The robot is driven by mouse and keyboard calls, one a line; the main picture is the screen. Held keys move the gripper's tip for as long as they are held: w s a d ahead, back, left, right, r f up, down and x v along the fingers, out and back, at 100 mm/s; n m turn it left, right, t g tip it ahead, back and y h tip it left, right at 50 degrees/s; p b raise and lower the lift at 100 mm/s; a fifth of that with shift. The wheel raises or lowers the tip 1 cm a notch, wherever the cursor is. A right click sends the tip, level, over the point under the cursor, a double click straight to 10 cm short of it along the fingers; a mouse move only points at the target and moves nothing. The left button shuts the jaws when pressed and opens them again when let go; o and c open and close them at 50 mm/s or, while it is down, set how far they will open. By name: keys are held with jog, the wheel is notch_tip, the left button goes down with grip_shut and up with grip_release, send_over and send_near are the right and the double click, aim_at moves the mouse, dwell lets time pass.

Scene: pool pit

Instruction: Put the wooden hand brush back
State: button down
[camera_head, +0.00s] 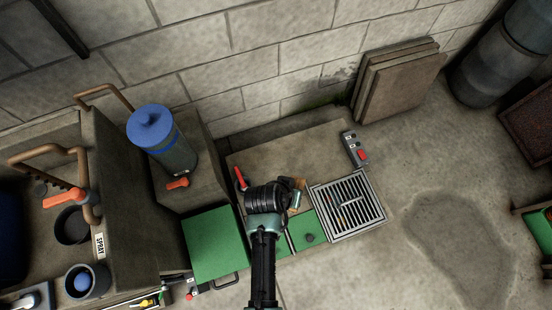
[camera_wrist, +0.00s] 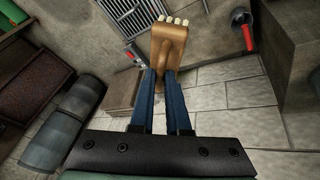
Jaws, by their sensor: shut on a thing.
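The wooden hand brush (camera_wrist: 170,45) is tan with pale bristles at its far end. In the wrist view my gripper (camera_wrist: 165,78) is shut on its handle, with blue fingers on either side. In the head view my gripper (camera_head: 292,190) is above the concrete ledge, just left of the metal grate. A small part of the tan brush (camera_head: 301,197) shows there, the rest hidden behind my gripper. The brush's height above the ledge is hard to tell.
The grate (camera_head: 347,205) lies right of a green mat (camera_head: 308,229). A grey control box (camera_head: 354,149) with a red button and a red-handled tool (camera_head: 240,179) are nearby. A blue-lidded canister (camera_head: 160,140) stands left, above a green panel (camera_head: 215,243). Slabs (camera_head: 397,80) lean behind; floor right is open.

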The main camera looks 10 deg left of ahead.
jog(key=w+a+f+n+b, duration=0.1)
jog(key=w+a+f+b, duration=0.3)
jog(key=w+f+b, duration=0.85)
jog(key=w+a+f+n+y+b, duration=0.15)
jog(key=a+f+b, duration=0.45)
jog(key=b, duration=1.4)
jog(key=w+a+f+b, duration=0.2)
jog(key=w+f+b, duration=0.6)
jog(key=f+b, duration=0.65)
notch_tip(320, 180, down, 8)
jog(key=b, duration=1)
jog(key=shift+r, duration=0.2)
jog(key=shift+f, duration=0.1)
jog(key=c, duration=1.3)
grip_release()
jog(key=shift+f, duration=0.1)
jog(key=o, duration=0.4)
